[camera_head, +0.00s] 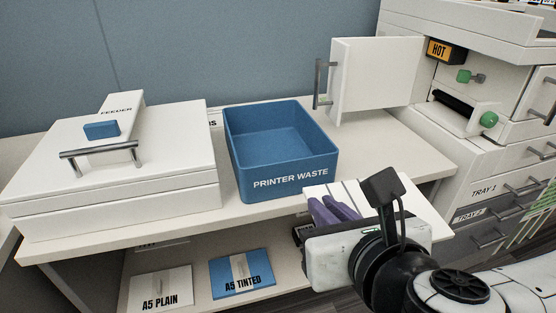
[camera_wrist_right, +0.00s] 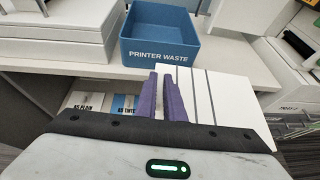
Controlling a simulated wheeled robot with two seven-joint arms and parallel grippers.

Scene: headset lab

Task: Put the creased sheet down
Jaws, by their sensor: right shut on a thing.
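My right gripper (camera_head: 334,212) has purple fingers and is shut on the creased sheet (camera_head: 409,190), a white sheet with dark lines across it. In the right wrist view the fingers (camera_wrist_right: 167,98) are close together at the left part of the sheet (camera_wrist_right: 222,108). The sheet is held in front of the shelf's edge, below and to the right of the blue bin marked PRINTER WASTE (camera_head: 290,180). The bin looks empty and also shows in the wrist view (camera_wrist_right: 160,55). My wrist hides part of the sheet. My left gripper is not in view.
A white feeder unit (camera_head: 110,165) stands left of the bin. A printer with an open white door (camera_head: 375,80), HOT label (camera_head: 440,50) and trays (camera_head: 490,190) stands right. Packs marked A5 PLAIN (camera_head: 160,290) and A5 TINTED (camera_head: 240,275) lie on the lower shelf. The worktop (camera_head: 400,150) right of the bin is clear.

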